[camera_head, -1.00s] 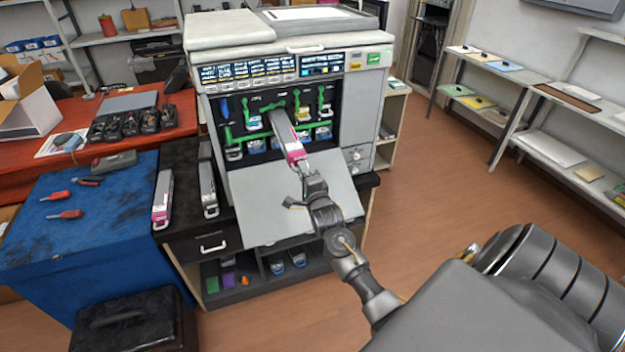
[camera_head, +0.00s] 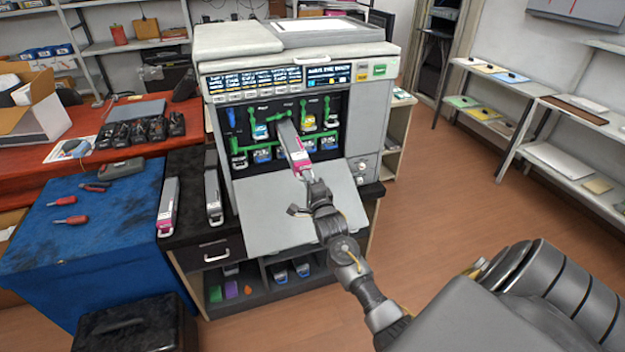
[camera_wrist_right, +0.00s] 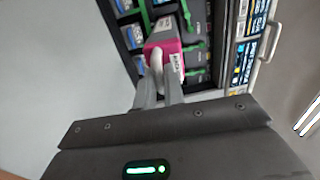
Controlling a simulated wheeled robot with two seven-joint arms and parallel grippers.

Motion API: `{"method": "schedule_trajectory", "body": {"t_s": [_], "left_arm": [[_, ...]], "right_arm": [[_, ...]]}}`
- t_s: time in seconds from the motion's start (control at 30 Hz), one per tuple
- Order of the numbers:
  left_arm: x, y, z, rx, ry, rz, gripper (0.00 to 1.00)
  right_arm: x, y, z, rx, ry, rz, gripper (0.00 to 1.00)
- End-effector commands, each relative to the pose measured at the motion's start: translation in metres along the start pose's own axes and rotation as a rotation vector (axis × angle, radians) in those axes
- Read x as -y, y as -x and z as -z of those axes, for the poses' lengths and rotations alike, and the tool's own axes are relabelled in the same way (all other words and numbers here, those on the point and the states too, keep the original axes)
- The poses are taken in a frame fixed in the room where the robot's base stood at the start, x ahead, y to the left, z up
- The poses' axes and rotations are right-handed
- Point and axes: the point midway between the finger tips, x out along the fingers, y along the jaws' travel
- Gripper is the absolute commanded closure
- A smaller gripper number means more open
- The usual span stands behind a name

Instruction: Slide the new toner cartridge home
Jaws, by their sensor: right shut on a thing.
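The new toner cartridge (camera_head: 293,145) is long and grey with a magenta front end. It sticks out of the printer's open toner bay (camera_head: 253,168), its far end among the green-latched slots; how deep it sits is hidden. My right gripper (camera_head: 305,177) is shut on the handle at the magenta end. In the right wrist view the cartridge's magenta end (camera_wrist_right: 170,48) shows just ahead of the gripper fingers (camera_wrist_right: 160,88), which close on its pale handle. My left gripper is not in view.
The printer's lowered door (camera_head: 275,222) lies below my right gripper. Two more cartridges, one magenta-ended (camera_head: 168,205) and one grey (camera_head: 213,195), lie on the dark cabinet to the left. A blue workbench (camera_head: 110,220) holds tools. Open floor (camera_head: 450,210) lies to the right.

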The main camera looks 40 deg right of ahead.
Motion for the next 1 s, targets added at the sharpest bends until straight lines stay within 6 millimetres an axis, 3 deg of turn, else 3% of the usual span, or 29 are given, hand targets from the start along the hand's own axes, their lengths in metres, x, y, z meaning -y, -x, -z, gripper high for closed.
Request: {"method": "schedule_trajectory", "body": {"t_s": [1.0], "left_arm": [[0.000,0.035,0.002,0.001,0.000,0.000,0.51]], "right_arm": [[0.037,-0.003,0.000,0.001,0.000,-0.001,1.00]]}}
